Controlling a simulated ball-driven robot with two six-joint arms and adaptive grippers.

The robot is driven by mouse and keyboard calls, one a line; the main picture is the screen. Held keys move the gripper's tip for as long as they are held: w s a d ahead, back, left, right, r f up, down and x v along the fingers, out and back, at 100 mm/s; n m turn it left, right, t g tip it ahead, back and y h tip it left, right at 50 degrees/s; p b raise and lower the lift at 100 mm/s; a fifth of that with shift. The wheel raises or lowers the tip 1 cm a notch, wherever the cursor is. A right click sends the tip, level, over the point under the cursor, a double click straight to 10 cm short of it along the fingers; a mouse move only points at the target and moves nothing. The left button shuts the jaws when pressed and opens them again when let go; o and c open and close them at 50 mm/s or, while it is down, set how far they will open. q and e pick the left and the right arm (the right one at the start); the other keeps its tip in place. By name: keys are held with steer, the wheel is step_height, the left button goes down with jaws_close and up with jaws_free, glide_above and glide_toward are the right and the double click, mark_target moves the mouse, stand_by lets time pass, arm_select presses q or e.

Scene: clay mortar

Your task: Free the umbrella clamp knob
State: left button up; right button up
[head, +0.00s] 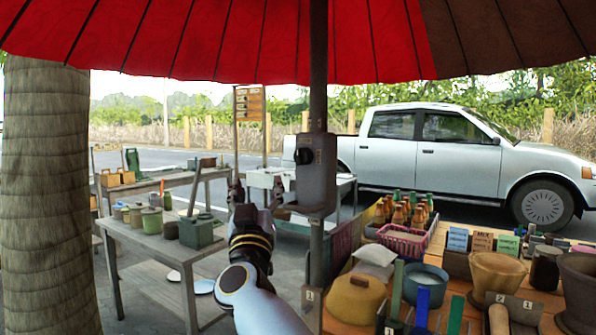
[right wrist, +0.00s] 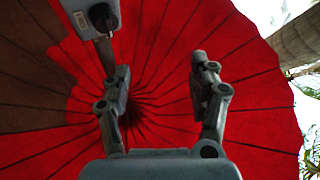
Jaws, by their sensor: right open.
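The red umbrella (head: 250,40) spreads across the top of the head view on a dark pole (head: 318,85). A grey clamp box (head: 318,172) sits on the pole, with a round black knob (head: 303,156) on its left side. My right gripper (head: 256,191) is open and empty, fingers pointing up, left of the clamp and a little below the knob. In the right wrist view the open fingers (right wrist: 161,68) stand against the red canopy (right wrist: 165,40). The clamp (right wrist: 78,12) and knob (right wrist: 103,17) are at upper left, beyond the left finger and apart from it. My left gripper is out of view.
A wooden table (head: 455,312) with pots, bottles and a pink basket (head: 403,240) stands at right. A grey table (head: 150,238) with pots is at left, beside a thick trunk (head: 48,200). A silver pickup (head: 430,160) is parked behind. Open air surrounds the gripper's left side.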

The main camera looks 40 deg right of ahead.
mark_target(300, 157)
steer(key=w+d+r+m+g+h, duration=0.1)
steer(key=d+m+g+h, duration=0.1)
steer(key=d, duration=0.2)
steer(key=w+d+r+m+g+h+p, duration=0.1)
steer(key=w+d+r+m+g+h, duration=0.1)
steer(key=d+g, duration=0.1)
steer(key=w+d+r+m+g+h+p, duration=0.1)
steer(key=d+m+g+h, duration=0.1)
steer(key=d, duration=0.3)
steer(key=shift+w+d+r+g+h, duration=0.2)
steer(key=shift+r+g+h, duration=0.1)
steer(key=shift+g, duration=0.4)
steer(key=shift+c, duration=0.3)
